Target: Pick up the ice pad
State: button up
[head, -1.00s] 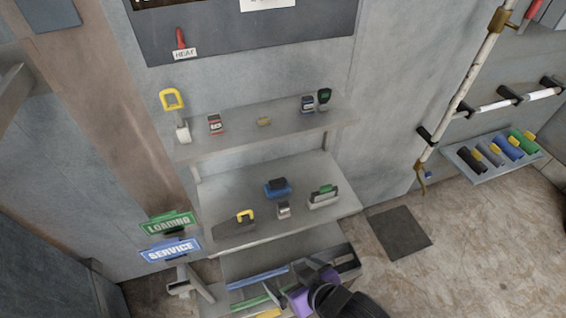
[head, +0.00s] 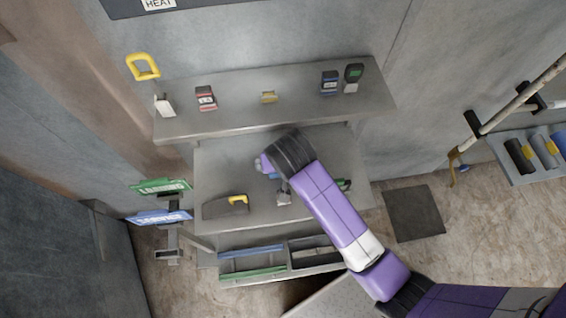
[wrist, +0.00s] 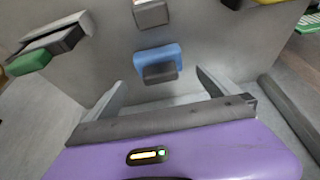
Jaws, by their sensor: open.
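The blue pad (wrist: 157,58), which looks like the ice pad, lies on the middle shelf (wrist: 105,50). It has a blue body and a dark grey face. In the wrist view it sits just beyond and between the fingertips of my gripper (wrist: 160,82). The fingers are open, one on each side, and nothing is held. In the head view my arm's end is over the middle shelf and hides most of the pad; only a bit of blue (head: 270,174) shows.
A small grey block (wrist: 151,13) lies close to the pad. A green-handled tool (wrist: 48,44) and a yellow-handled tool (head: 226,206) lie on either side. The upper shelf (head: 230,122) overhangs behind. A lower tray (head: 315,268) stands below.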

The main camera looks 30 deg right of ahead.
jog(key=x, duration=0.5)
jog(key=shift+c, duration=0.2)
jog(key=c, duration=1.4)
jog(key=shift+o, duration=0.2)
jog(key=shift+r, duration=0.15)
jog(key=v, duration=0.4)
jog(key=w+v, duration=0.1)
jog(key=v, duration=0.1)
jog(key=shift+s+d+r, duration=0.1)
jog(key=shift+d+r, duration=0.1)
jog(key=shift+r, duration=0.4)
jog(key=s+a+b, duration=0.1)
jog(key=s+a, duration=0.2)
jog(key=s, duration=0.5)
jog(key=s+a+b, duration=0.1)
jog(key=s+a, duration=0.3)
jog(key=s, duration=0.5)
jog(key=shift+s, duration=0.1)
